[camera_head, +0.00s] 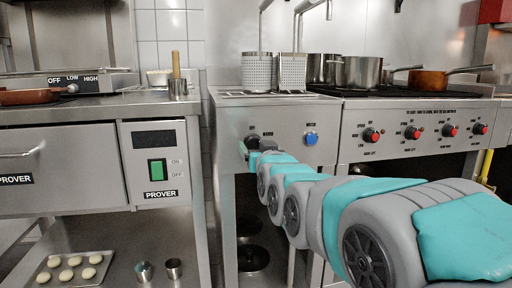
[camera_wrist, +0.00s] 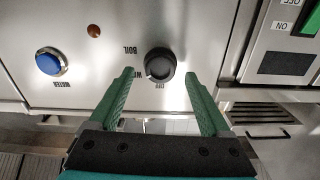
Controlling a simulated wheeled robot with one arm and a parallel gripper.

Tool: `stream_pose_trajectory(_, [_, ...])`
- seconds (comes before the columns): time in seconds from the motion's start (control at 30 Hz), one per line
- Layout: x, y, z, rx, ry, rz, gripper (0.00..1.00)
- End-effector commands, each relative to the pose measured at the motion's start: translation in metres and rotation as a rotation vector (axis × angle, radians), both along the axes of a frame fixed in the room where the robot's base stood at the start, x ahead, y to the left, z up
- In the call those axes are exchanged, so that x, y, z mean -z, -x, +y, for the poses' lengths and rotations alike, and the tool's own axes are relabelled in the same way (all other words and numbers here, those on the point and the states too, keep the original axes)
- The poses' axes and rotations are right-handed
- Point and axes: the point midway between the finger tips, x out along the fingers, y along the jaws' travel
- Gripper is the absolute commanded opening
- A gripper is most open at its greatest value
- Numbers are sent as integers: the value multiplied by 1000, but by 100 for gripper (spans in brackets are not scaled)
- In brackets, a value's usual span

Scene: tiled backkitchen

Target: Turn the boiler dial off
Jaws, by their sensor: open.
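The boiler dial is a round black knob on the steel front panel, at the upper middle of the wrist view (camera_wrist: 160,64). I cannot tell clearly which label the dial points to. My gripper (camera_wrist: 158,84) is open, its two green fingers on either side of the dial's near edge, with gaps visible. Whether they touch it is unclear. In the head view, my gripper (camera_head: 249,150) is at the boiler panel (camera_head: 290,160) and partly covers the dial.
A blue water button (camera_head: 311,138) and a small reddish light are on the same panel. Perforated baskets (camera_head: 256,72) stand on top. The prover (camera_head: 155,165) with its green switch is left, the stove with red-marked knobs (camera_head: 371,135) right.

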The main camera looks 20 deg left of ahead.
Motion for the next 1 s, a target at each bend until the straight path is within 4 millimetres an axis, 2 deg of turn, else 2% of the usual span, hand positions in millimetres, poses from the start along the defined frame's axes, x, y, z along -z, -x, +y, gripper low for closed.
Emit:
stream_pose_trajectory(0.2, [0, -15, 9, 0, 1, 1, 82])
stream_pose_trajectory(0.47, [0, -16, 9, 0, 1, 1, 82])
stream_pose_trajectory(1.0, [0, -16, 9, 0, 1, 0, 22])
